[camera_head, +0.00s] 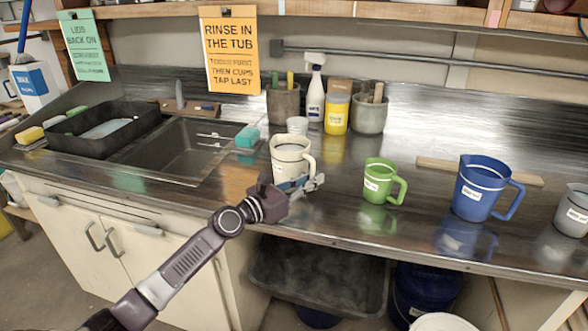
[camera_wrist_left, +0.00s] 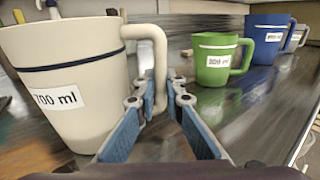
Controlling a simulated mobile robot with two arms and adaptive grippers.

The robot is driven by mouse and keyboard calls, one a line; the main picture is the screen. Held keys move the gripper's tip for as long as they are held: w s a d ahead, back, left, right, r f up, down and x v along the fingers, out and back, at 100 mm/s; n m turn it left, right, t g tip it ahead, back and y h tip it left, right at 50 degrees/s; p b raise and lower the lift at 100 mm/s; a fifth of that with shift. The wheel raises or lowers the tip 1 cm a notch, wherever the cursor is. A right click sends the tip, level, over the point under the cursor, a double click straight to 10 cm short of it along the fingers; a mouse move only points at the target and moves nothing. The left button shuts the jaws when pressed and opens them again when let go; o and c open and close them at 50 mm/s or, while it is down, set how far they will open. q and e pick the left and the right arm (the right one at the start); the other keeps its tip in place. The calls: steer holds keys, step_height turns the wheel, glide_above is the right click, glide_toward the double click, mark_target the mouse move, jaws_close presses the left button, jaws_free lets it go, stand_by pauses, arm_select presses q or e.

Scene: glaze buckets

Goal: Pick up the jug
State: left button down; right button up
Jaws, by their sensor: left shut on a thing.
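A cream jug (camera_head: 289,157) with a dark band near its rim is upright at the counter's front, right of the sink. In the left wrist view the cream jug (camera_wrist_left: 62,92) fills the left side, with a label that ends in "00 ml". My left gripper (camera_head: 305,184) is shut on its handle, with one blue-padded finger on each side in the left wrist view (camera_wrist_left: 165,92). I cannot tell whether its base touches the counter. A green jug (camera_head: 378,180) and a larger blue jug (camera_head: 478,188) stand apart to the right. My right gripper is not in view.
A grey jug (camera_head: 573,210) stands at the right edge. Behind the cream jug are a small cup (camera_head: 297,125), a spray bottle (camera_head: 315,95), a yellow container (camera_head: 336,115) and two tool pots. The sink (camera_head: 170,150) lies left. A wooden strip (camera_head: 440,165) lies behind the green and blue jugs.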

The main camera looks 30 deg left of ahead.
arm_select(q)
steer(key=shift+r, duration=0.25)
steer(key=shift+f, duration=0.1)
step_height(320, 180, up, 2)
steer(key=shift+r+p, duration=0.1)
steer(key=shift+p, duration=0.7)
step_height(320, 180, up, 14)
steer(key=p, duration=0.5)
steer(key=shift+a+r+p, duration=0.1)
steer(key=shift+r+p, duration=0.25)
steer(key=shift+r, duration=1.55)
